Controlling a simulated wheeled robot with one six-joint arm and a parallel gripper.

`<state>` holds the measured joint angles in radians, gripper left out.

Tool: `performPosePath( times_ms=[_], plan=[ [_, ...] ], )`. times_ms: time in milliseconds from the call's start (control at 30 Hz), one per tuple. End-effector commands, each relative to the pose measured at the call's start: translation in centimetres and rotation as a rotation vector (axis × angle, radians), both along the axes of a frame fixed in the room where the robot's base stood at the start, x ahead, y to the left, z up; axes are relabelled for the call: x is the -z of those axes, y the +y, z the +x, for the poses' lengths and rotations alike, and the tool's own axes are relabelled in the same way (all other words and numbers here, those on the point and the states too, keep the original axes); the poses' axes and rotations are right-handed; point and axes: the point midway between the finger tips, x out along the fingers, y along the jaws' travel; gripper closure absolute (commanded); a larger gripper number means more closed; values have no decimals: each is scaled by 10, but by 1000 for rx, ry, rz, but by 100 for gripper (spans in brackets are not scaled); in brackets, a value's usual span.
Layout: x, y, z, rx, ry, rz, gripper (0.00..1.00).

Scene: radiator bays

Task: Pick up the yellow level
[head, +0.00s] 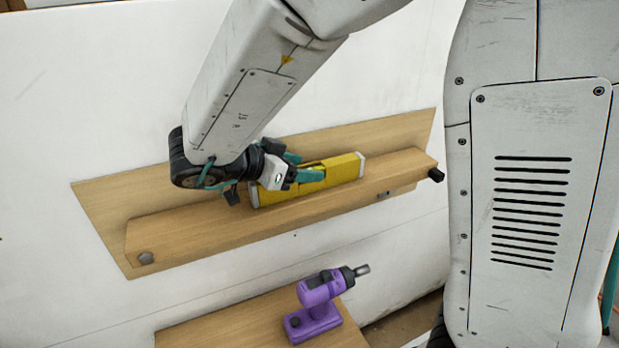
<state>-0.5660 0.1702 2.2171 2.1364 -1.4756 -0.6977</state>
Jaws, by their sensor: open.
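The yellow level (344,170) is a long yellow bar with pale end caps. It lies lengthwise along a wooden ledge (210,222) fixed to the white wall, close to the wooden back board. My gripper (308,168), with teal fingers, is at the middle of the level, in front of and over it in the head view. Its jaws are open. Whether the fingers straddle the level or touch it, I cannot tell. The gripper hides part of the level's middle and upper edge.
A purple drill (318,300) stands on a lower wooden surface (230,325) below the ledge. The ledge's left part is bare. The white wall (80,100) rises behind.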

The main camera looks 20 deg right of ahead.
Motion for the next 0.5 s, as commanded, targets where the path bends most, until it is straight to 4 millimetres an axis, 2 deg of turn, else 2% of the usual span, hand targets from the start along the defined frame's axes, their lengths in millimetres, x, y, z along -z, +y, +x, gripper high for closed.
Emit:
performPosePath(
  times_ms=[100, 133, 300, 333, 500],
  plan=[
    [0, 0, 0, 1, 0, 0, 43],
    [0, -1, 0, 1, 0, 0, 48],
    [0, -1, 0, 2, 0, 0, 95],
    [0, -1, 0, 2, 0, 0, 100],
    [0, -1, 0, 3, -1, 1, 100]
  ],
)
